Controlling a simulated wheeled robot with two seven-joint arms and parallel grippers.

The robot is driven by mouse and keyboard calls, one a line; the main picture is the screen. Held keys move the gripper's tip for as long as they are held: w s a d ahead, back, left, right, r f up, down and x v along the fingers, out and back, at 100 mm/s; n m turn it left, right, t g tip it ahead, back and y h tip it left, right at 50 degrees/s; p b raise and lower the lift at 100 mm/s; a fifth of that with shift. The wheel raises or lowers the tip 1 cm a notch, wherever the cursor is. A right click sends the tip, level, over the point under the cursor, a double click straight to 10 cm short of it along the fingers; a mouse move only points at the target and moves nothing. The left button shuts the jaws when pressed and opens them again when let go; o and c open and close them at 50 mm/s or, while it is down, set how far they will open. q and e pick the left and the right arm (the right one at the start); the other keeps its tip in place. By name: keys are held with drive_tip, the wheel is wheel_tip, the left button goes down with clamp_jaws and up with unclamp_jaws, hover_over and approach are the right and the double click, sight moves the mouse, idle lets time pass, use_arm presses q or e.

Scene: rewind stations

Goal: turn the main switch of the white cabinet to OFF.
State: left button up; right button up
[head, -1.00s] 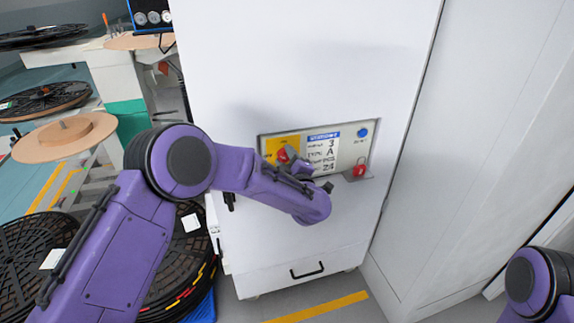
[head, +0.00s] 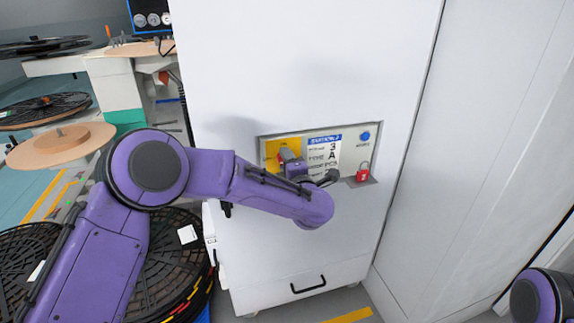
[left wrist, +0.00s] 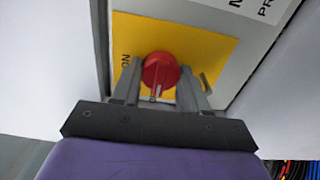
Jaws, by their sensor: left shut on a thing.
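The white cabinet (head: 300,80) stands upright in front of me, with a recessed panel on its face. The main switch is a red rotary knob (left wrist: 160,70) on a yellow plate (left wrist: 205,50). An "ON" mark shows left of it in the left wrist view. My left gripper (left wrist: 160,78) is shut on the knob, one finger on each side. In the head view the left gripper (head: 293,164) covers most of the knob. The knob's pointer direction is hard to read. My right gripper is out of view.
A tall pale cabinet (head: 470,150) closes the right side.

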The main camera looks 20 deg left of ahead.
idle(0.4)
use_arm(q)
drive_tip(key=o, duration=1.1)
drive_tip(key=shift+c, duration=0.2)
drive_tip(key=shift+s+d, duration=0.1)
drive_tip(key=shift+f, duration=0.1)
